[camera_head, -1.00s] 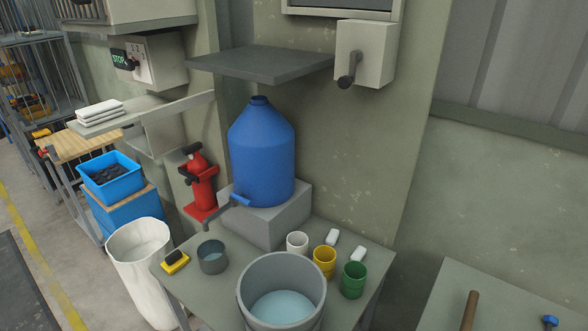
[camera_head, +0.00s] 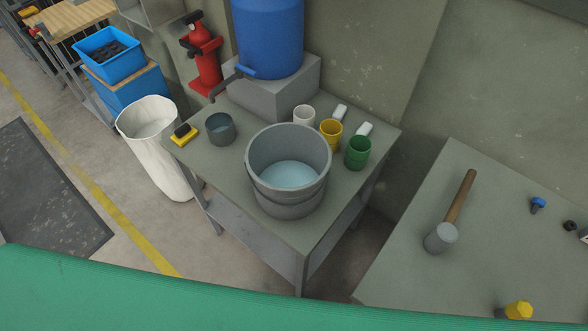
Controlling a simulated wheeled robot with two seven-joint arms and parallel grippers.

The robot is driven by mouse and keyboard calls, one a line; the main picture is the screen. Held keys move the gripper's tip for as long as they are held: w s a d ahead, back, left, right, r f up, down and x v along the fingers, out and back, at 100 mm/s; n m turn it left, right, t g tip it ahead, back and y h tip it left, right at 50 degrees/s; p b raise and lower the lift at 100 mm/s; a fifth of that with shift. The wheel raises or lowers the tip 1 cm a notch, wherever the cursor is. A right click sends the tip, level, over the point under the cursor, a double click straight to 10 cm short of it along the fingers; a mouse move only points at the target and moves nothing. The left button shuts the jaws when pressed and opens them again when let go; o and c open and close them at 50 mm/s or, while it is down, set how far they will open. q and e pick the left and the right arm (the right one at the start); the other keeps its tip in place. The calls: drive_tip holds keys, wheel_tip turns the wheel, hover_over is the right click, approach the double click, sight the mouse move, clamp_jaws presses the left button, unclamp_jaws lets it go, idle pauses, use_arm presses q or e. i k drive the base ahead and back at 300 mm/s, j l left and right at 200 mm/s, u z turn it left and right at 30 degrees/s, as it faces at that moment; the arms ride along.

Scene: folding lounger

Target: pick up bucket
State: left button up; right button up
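A grey bucket (camera_head: 288,198) stands upright near the front corner of a grey-green table (camera_head: 235,195) in the head view. It has a wide open top and pale blue water inside. A handle or band seems to run around its outer side, but I cannot tell which. Neither of my grippers shows in this view, and nothing is touching the bucket from my side.
Behind the bucket are a grey pot (camera_head: 221,137), a yellow-black sponge (camera_head: 184,138), white (camera_head: 304,117), yellow (camera_head: 331,137) and green (camera_head: 358,158) cups. A blue jug (camera_head: 268,40) stands on a block. A mallet (camera_head: 440,237) lies on the right table. A green surface (camera_head: 200,300) spans the bottom.

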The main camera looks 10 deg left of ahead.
sight(288, 164)
drive_tip(key=k+j+z, duration=0.15)
drive_tip(key=k+z, duration=0.15)
drive_tip(key=z, duration=0.15)
drive_tip(key=k+z, duration=0.4)
drive_tip(key=i+j, duration=0.05)
